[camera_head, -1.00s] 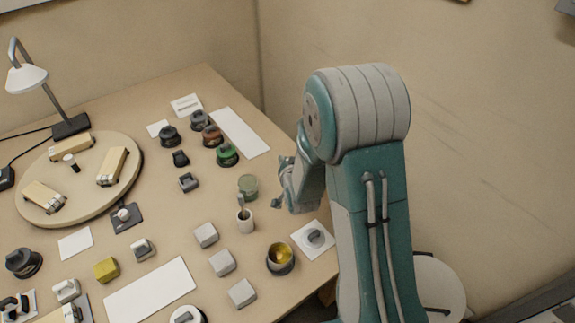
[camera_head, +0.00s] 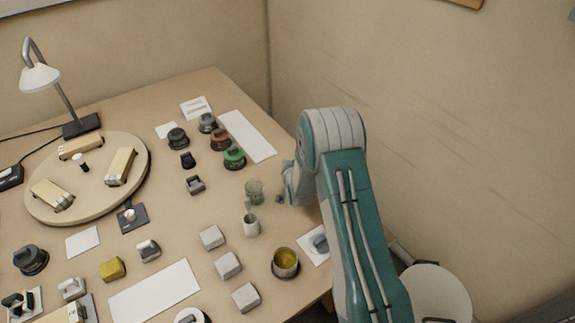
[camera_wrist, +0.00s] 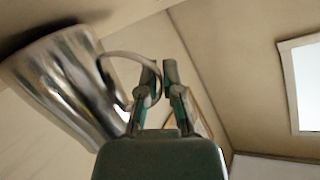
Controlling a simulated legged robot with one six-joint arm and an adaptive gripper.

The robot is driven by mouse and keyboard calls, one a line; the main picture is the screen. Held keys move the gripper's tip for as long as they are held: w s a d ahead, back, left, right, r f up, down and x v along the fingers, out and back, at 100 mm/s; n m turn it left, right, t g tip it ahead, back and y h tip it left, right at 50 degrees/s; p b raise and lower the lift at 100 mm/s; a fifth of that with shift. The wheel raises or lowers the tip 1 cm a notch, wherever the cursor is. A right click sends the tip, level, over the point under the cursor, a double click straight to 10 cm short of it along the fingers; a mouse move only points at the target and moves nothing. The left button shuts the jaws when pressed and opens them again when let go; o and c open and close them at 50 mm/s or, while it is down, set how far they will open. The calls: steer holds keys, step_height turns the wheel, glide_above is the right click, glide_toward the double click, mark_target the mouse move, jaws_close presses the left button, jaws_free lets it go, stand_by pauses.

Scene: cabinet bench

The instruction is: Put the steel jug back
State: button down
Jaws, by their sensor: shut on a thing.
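The steel jug (camera_wrist: 62,88) shows large on the left of the wrist view, shiny and tilted. Its curved handle (camera_wrist: 128,57) reaches to my gripper (camera_wrist: 160,78), whose fingers are shut on it. The jug is held off the bench. In the head view my gripper (camera_head: 285,198) is small and partly hidden by my arm, above the right side of the bench. I cannot make out the jug in that view.
A white mat (camera_head: 312,252) bears a grey object, partly behind my arm. A blank white sheet (camera_head: 247,136) lies farther back.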

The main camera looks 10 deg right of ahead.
steer(key=shift+f, duration=0.25)
steer(key=c, duration=0.8)
jaws_free()
steer(key=shift+f, duration=0.1)
